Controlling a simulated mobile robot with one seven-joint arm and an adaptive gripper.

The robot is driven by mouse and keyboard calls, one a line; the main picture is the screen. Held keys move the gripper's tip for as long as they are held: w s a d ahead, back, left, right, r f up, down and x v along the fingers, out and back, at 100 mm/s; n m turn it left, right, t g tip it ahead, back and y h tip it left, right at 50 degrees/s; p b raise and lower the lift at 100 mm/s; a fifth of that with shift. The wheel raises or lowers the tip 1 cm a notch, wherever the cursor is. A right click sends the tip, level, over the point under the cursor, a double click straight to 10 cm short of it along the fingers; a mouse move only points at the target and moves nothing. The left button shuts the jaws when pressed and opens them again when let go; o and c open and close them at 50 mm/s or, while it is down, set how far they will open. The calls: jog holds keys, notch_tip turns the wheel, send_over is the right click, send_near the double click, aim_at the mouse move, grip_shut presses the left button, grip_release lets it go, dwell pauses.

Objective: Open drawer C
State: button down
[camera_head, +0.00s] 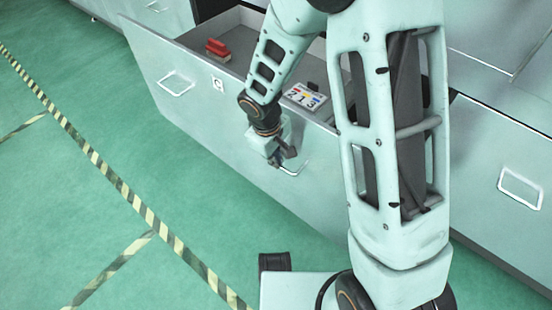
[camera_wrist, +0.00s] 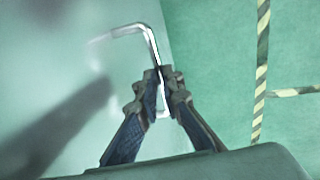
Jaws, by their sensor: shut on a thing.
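Drawer C (camera_head: 200,118) stands pulled out from the cabinet, with its "C" label (camera_head: 217,84) on the front and its inside visible. Its front has a left handle (camera_head: 175,83) and a right handle (camera_head: 296,169). My gripper (camera_head: 282,157) is at the right handle, low in front of the drawer face. In the wrist view my gripper (camera_wrist: 161,84) has its fingers closed around one leg of the bright metal handle (camera_wrist: 148,35). My arm hides part of the drawer's right side.
A red block (camera_head: 218,50) and a white plate with coloured marks and digits (camera_head: 305,97) lie in the drawer. Another closed drawer with a handle (camera_head: 520,187) is at the right. Green floor with striped tape (camera_head: 125,190) is open in front.

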jog(key=shift+s+f, duration=0.1)
jog(key=shift+s, duration=0.05)
jog(key=c, duration=2)
grip_release()
jog(key=shift+c, duration=0.2)
notch_tip(320, 180, up, 12)
jog(key=s+a, duration=0.1)
jog(key=shift+s+a, duration=0.15)
jog(key=shift+s, duration=0.15)
